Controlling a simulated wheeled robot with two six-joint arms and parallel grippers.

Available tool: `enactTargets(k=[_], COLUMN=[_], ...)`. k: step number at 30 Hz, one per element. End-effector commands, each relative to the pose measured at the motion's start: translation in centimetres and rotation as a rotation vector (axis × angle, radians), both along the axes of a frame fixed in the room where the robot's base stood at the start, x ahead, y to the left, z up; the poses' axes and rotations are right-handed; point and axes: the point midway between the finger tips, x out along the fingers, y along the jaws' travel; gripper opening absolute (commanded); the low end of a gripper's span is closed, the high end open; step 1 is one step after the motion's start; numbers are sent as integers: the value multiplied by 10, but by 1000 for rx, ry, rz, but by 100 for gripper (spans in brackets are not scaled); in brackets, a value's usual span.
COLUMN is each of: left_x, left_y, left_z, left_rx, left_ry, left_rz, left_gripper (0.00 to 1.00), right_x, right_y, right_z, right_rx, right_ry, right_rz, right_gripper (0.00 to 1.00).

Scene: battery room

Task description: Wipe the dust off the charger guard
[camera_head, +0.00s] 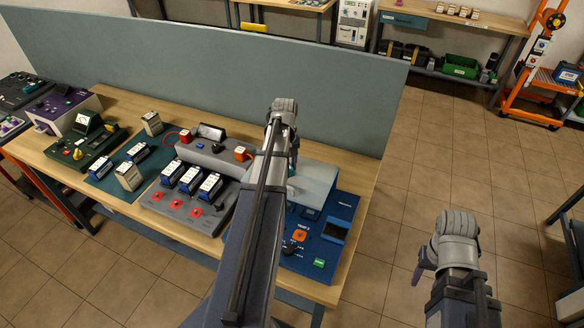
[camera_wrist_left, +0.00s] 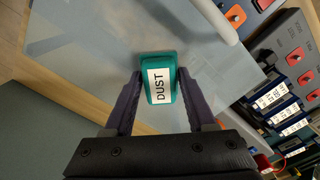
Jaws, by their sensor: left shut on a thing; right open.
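The charger guard (camera_head: 318,180) is a pale, see-through panel over a blue charger unit on the bench. It fills much of the left wrist view (camera_wrist_left: 85,50). My left gripper (camera_wrist_left: 158,85) is shut on a teal pad labelled DUST (camera_wrist_left: 158,66), one finger on each side. The pad is over the guard; whether it touches the surface I cannot tell. In the head view my left arm hides most of this gripper and part of the guard. My right gripper (camera_head: 421,272) is open and empty over the floor, right of the bench. No dust patches are clear.
The blue charger unit (camera_head: 335,232) has a screen and buttons. Left of it stands a grey charging dock (camera_head: 158,196) with several blue batteries. A grey-green partition (camera_head: 340,105) runs behind the bench (camera_head: 352,262). The tiled floor to the right is largely clear.

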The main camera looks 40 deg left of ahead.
Motion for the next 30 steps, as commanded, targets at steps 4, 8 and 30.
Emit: enactTargets(k=[4,8,30], left_x=[-1,-1,-9], left_y=[3,5,39], left_z=[0,0,2], left_rx=[1,1,-1], left_ry=[0,0,0], left_rz=[1,1,0], left_gripper=[12,12,12], right_x=[0,0,0], right_y=[0,0,0], right_z=[0,0,2], right_rx=[0,0,0], right_ry=[0,0,0], right_rz=[0,0,0], right_gripper=[50,50,50])
